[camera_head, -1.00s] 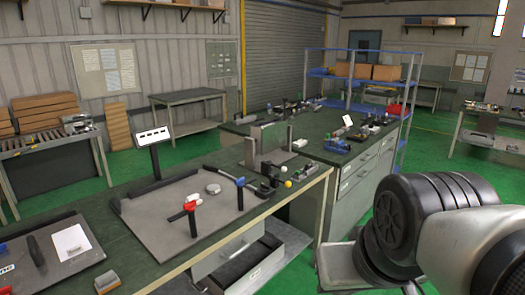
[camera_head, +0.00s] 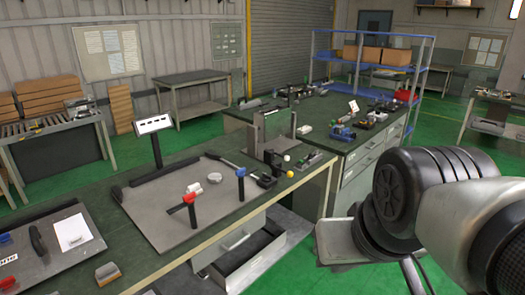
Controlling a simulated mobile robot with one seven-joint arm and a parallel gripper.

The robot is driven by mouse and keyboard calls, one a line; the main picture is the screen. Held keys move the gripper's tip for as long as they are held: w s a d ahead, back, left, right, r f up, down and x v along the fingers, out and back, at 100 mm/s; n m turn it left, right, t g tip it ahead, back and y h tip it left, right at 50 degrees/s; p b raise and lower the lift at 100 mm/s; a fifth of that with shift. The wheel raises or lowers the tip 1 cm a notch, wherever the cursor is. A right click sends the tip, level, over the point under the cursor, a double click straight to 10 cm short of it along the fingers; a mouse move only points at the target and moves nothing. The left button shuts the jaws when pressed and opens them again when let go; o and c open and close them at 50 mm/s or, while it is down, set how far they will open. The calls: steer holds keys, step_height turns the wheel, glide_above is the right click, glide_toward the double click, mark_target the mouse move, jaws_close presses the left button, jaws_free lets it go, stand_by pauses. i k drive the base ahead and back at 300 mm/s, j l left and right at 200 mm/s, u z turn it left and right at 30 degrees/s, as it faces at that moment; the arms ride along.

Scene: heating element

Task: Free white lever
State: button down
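A white ball knob (camera_head: 286,158) and a yellow ball knob (camera_head: 290,173) show at the bench's right end. I cannot tell which part is the white lever. My arm is at the right, apart from the fixture; no gripper fingers show.
A white sign (camera_head: 153,124) stands on a post at the board's back. A dark panel with a white sheet (camera_head: 72,232) lies at the left. Open drawers (camera_head: 245,252) stick out below the bench front. A second bench with parts (camera_head: 345,150) stands behind. Green floor lies beyond.

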mark_target(287, 159)
steer(key=i+l+u, duration=0.1)
steer(key=i+l, duration=0.15)
steer(key=i+l+u, duration=0.15)
steer(key=i+l, duration=0.2)
steer(key=i+l+u, duration=0.1)
steer(key=i+l, duration=0.25)
steer(key=i+l+u, duration=0.1)
steer(key=i+l, duration=0.25)
steer(key=i+l+u, duration=0.1)
steer(key=i+l, duration=0.25)
steer(key=i+l+u, duration=0.15)
steer(key=i+l, duration=0.15)
steer(key=l, duration=0.2)
steer(key=i+l+u, duration=0.1)
steer(key=i+l, duration=0.15)
steer(key=l, duration=0.15)
steer(key=i+l+u, duration=0.1)
steer(key=i+l, duration=0.15)
steer(key=l, duration=0.25)
